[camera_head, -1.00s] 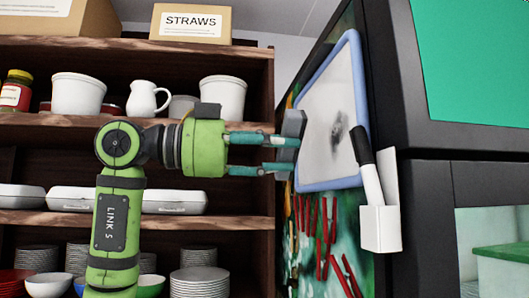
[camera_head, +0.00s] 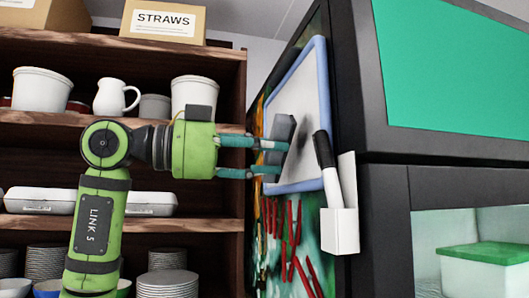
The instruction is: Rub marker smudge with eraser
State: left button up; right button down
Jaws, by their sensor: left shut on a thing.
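My left gripper (camera_head: 277,159) is shut on a dark grey eraser (camera_head: 280,142), held upright between its teal fingers. The eraser is at the whiteboard (camera_head: 303,88), which has a blue frame and hangs on the side of a dark cabinet. Whether the eraser touches the board is hard to tell from this angle. The marker smudge (camera_head: 305,124) is a dark grey patch on the board, just right of the eraser and partly hidden by it. My right gripper is not in view.
A white holder (camera_head: 340,226) with a black-capped marker (camera_head: 325,157) sits at the board's lower right corner. Shelves at left hold white pots, a pitcher (camera_head: 114,97) and stacked plates (camera_head: 168,284). A box marked STRAWS (camera_head: 163,21) stands on top.

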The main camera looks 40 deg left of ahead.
pick_arm(q)
jog(key=shift+w+d, duration=0.25)
jog(key=shift+w, duration=0.05)
jog(key=shift+w+d, duration=0.4)
jog(key=shift+w, duration=0.05)
dwell(0.3)
jog(key=shift+s, duration=0.1)
